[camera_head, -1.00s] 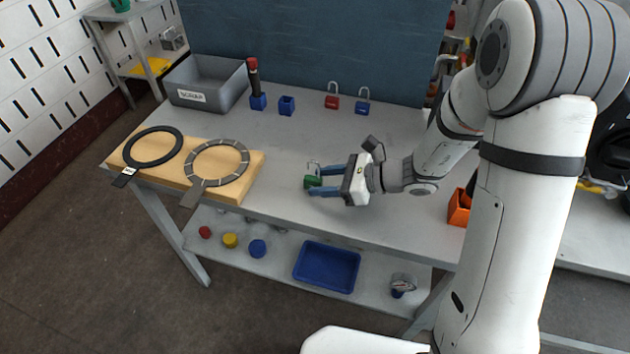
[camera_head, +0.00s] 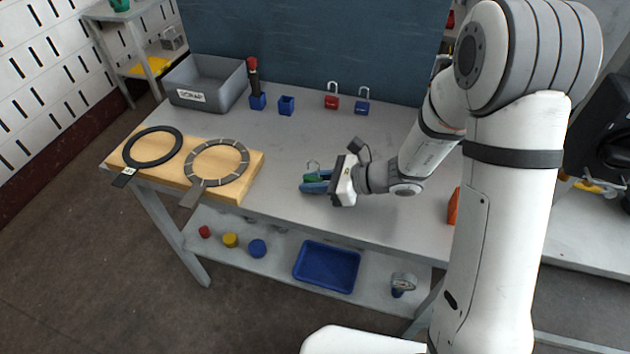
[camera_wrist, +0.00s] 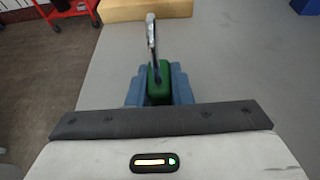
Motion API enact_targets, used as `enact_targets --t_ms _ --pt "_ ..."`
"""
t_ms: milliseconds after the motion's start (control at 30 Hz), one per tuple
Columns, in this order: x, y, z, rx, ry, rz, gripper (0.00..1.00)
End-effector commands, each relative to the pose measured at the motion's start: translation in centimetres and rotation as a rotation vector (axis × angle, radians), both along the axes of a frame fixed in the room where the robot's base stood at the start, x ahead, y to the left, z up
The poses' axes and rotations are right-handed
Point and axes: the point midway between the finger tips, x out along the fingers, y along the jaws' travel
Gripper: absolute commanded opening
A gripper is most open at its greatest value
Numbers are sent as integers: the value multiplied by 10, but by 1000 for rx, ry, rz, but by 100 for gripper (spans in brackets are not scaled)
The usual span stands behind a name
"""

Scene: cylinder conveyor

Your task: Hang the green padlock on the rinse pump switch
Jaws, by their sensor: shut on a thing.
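The green padlock (camera_head: 310,178) is between the blue fingers of my gripper (camera_head: 316,184), above the front middle of the table. Its metal shackle stands up above the fingers. In the wrist view the green padlock body (camera_wrist: 158,85) sits between the two blue fingers of my gripper (camera_wrist: 159,88), which are shut on it, with the shackle rising toward the top of the picture. The fingers hide the sides of the lock body. I cannot make out a rinse pump switch in these views.
A red padlock (camera_head: 332,102) and a blue padlock (camera_head: 362,107) stand at the back of the table (camera_head: 240,125). A grey bin (camera_head: 190,99), small blue holders (camera_head: 286,106) and a wooden board (camera_head: 252,168) with two rings are to the left. An orange container (camera_head: 453,207) is at right.

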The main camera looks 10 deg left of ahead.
Motion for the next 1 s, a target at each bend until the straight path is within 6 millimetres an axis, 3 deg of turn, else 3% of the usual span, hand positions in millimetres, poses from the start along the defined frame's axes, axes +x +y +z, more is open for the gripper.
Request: enact_targets --t_ms 367,800,1000 --pt "0 0 6 1 -2 2 0" --pt "0 1 84 1 -6 2 0" --pt "0 1 100 1 -2 2 0"
